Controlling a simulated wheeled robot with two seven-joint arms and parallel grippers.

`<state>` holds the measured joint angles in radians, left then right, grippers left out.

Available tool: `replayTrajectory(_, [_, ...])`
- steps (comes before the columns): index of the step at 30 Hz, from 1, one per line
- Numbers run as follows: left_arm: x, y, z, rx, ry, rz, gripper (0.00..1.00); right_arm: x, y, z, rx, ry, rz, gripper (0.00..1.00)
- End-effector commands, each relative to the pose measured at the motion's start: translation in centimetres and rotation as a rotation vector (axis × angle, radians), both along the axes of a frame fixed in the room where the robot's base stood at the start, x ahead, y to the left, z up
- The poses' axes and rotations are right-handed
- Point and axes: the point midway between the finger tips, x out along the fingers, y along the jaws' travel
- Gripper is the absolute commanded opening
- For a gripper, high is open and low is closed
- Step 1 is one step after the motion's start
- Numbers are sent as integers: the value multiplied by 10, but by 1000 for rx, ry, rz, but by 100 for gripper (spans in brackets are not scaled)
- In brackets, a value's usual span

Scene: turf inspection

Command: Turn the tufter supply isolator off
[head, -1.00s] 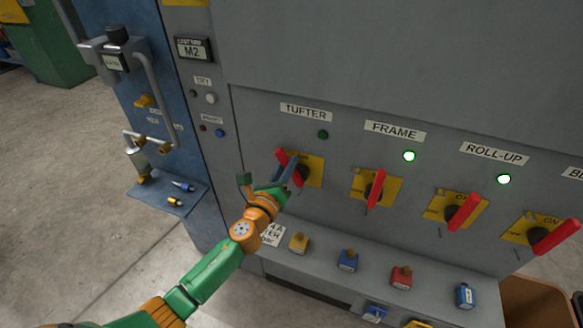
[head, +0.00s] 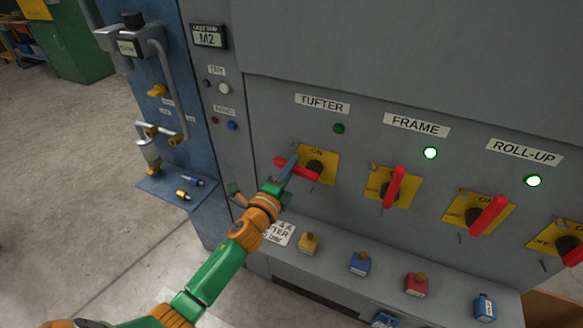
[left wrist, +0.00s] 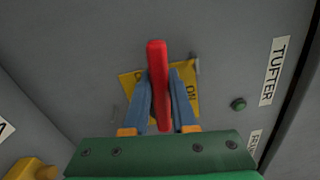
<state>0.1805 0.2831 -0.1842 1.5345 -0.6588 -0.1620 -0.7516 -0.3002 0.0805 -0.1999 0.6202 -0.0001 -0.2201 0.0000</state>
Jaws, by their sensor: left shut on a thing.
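The tufter isolator's red handle (head: 305,173) sits on a yellow plate (head: 327,160) under the TUFTER label (head: 322,105). The handle lies close to horizontal in the head view, across the plate's left side. The green tufter lamp (head: 339,128) is dark. My left gripper (head: 288,167) is shut on the handle; in the left wrist view its blue fingers (left wrist: 160,88) flank the red handle (left wrist: 158,58) on both sides. The fingers and handle hide part of the plate's lettering; "ON" shows. My right gripper is not in view.
The FRAME handle (head: 394,187) and ROLL-UP handle (head: 488,215) stand to the right, with lit lamps above. Several coloured padlocks (head: 360,262) sit on the ledge below. A blue panel (head: 150,100) with valves and a small shelf is at left.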

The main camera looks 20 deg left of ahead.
Motion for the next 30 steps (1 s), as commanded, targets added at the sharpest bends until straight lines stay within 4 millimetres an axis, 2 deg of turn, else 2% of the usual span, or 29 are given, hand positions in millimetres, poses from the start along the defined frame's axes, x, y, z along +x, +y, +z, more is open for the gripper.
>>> replayTrajectory(10, [0,0,-5,-123,1,-2,0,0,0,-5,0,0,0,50])
replayTrajectory(26, [0,0,-5,-145,1,-2,0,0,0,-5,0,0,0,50])
replayTrajectory(27, [0,0,-5,-145,1,-2,30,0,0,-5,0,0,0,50])
replayTrajectory(30, [0,0,-6,-144,2,-2,55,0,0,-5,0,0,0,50])
